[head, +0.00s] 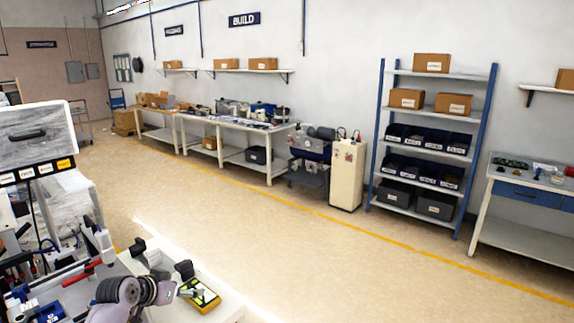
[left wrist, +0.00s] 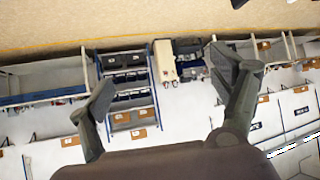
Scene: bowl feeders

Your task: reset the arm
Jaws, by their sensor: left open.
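My left gripper (head: 162,258) shows at the lower left of the head view, above a white table edge. Its two dark fingers are spread apart with nothing between them. In the left wrist view the open fingers (left wrist: 163,76) frame the far wall, which appears upside down. The gripper is raised and touches nothing that I can see. My right gripper is not in view.
A yellow and black device (head: 200,294) lies on the white table (head: 226,308) beside my arm. A cluttered bench with red-handled tools (head: 82,274) is at left. A blue shelf rack (head: 381,140) and cream cabinet (head: 347,175) stand across open floor (head: 300,250).

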